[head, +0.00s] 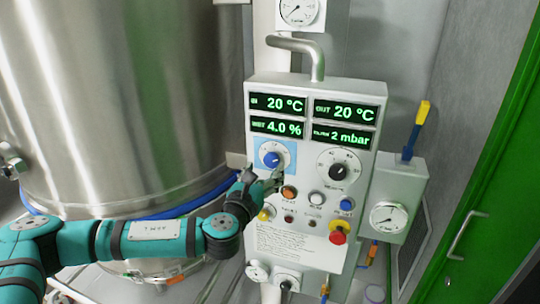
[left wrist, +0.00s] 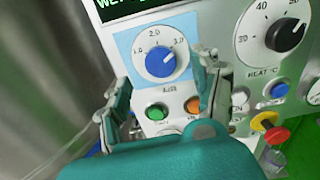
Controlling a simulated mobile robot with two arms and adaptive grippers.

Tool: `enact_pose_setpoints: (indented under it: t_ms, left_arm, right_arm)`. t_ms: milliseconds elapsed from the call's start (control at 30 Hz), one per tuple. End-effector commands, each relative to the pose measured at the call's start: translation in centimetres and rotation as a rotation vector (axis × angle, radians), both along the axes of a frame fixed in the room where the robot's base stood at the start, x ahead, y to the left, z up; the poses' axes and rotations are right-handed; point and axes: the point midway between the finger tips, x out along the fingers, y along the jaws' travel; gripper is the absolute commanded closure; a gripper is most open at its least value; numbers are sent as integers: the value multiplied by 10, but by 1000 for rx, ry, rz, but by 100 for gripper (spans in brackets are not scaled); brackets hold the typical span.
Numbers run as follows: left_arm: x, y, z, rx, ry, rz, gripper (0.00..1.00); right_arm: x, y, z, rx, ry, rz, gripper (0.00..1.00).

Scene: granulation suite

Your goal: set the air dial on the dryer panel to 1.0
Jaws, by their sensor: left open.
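The air dial is a blue round knob (head: 271,160) on a light blue plate at the left of the dryer panel (head: 328,222). In the left wrist view the knob (left wrist: 160,61) has marks 1.0 at left, 2.0 at top and 3.0 at right. Its white pointer line seems to lean up and right, toward 3.0. I see no contact. My right gripper is not in view.
The black heat dial (head: 338,171) sits right of the air dial. Below are an orange button (head: 289,192), a white button (head: 316,198), a blue button (head: 346,204) and a red emergency stop (head: 338,234). A large steel vessel (head: 110,100) stands at left.

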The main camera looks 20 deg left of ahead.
Motion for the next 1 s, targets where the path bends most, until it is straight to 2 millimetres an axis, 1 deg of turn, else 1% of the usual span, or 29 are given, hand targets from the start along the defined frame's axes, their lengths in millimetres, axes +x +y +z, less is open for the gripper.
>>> enact_pose_setpoints:
  t_ms: [33,100,200,300,433,667,767,1000]
  left_arm:
    - [10,-1,4,1,0,1,35]
    - [22,-1,3,1,0,0,35]
    - [35,-2,2,0,1,0,35]
    - [44,-2,1,0,1,0,35]
    - [49,-2,0,0,1,-1,35]
    - [49,-2,-1,0,1,-1,35]
    - [49,-2,-1,0,1,-1,47]
    - [49,-2,-1,-1,1,0,78]
  right_arm:
    - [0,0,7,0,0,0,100]
    - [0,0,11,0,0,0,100]
    - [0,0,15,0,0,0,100]
    - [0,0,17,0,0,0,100]
    - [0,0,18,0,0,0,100]
    - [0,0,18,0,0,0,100]
    - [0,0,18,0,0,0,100]
    - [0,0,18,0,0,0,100]
